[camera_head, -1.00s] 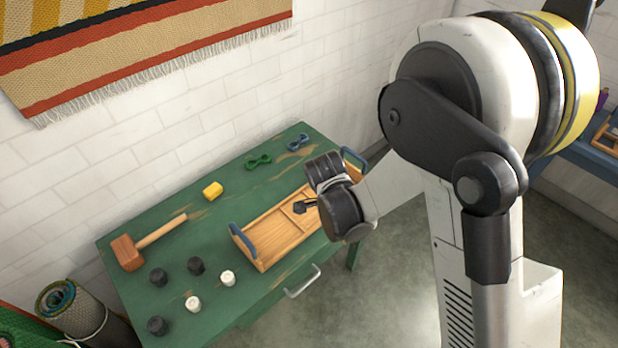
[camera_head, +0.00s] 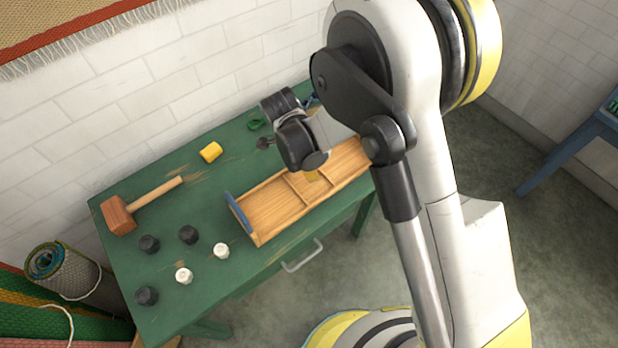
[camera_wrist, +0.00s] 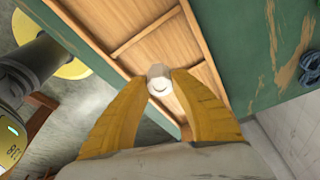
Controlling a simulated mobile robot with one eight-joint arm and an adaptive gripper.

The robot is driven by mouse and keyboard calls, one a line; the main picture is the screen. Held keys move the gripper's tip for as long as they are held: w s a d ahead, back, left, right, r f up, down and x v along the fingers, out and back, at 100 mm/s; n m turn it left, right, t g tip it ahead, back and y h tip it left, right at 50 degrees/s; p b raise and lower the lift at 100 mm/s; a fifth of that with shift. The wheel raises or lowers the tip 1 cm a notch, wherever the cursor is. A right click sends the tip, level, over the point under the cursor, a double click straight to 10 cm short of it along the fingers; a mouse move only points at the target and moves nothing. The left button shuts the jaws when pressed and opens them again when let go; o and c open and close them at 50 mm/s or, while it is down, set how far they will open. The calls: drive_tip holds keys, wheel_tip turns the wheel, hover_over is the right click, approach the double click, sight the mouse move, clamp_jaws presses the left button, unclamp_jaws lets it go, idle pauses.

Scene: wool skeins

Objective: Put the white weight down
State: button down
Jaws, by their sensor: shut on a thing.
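A white weight (camera_wrist: 160,80) sits between the two yellow fingers of my gripper (camera_wrist: 160,76) in the wrist view. The gripper is shut on it, over the light wooden tray (camera_wrist: 130,15). I cannot tell how high the weight is above the tray floor. The held weight is hidden there. Two other white weights, a nearer one (camera_head: 184,276) and a farther one (camera_head: 221,251), stand left of the tray.
Several black weights (camera_head: 188,235) stand at the table's left. A wooden mallet (camera_head: 119,214) and a yellow block (camera_head: 210,153) lie behind them.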

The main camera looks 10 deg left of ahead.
drive_tip(key=shift+w+a+f, duration=0.1)
drive_tip(key=shift+a+f, duration=0.1)
drive_tip(key=shift+a, duration=0.05)
drive_tip(key=shift+f+b, duration=0.95)
drive_tip(key=shift+f, duration=0.95)
drive_tip(key=shift+f, duration=0.25)
drive_tip(key=c, duration=1.2)
unclamp_jaws()
drive_tip(key=shift+r, duration=0.1)
drive_tip(key=shift+r, duration=0.1)
